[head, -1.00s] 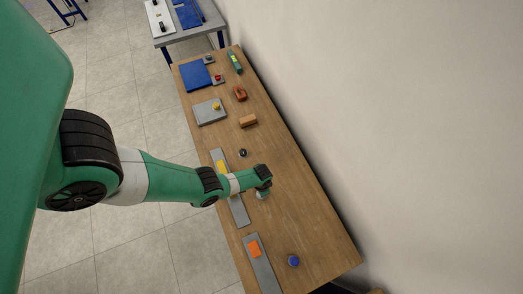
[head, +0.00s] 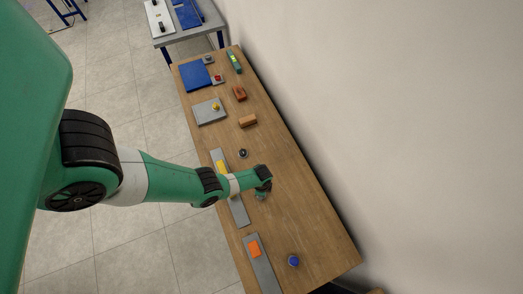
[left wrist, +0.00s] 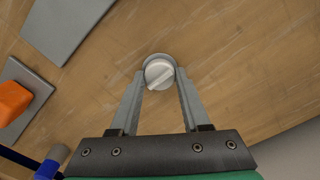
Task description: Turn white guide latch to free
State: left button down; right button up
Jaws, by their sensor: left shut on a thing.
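The white guide latch (left wrist: 159,73) shows in the left wrist view as a round white knob with a raised diagonal bar across its top, on a grey round base. My left gripper (left wrist: 160,84) is shut on it, one finger at each side. In the head view my left gripper (head: 261,195) is low over the wooden table, and my wrist hides most or all of the latch. My right gripper is in neither view.
On the wooden table (head: 300,220), a grey rail with an orange block (head: 254,248) and a blue knob (head: 293,260) lie toward the near end. A grey rail with a yellow block (head: 221,167) and a small black knob (head: 243,153) lie beyond my wrist. A wall stands along the right.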

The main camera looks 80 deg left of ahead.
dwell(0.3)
pick_arm(q)
jog(key=shift+c, duration=1.9)
grip_release()
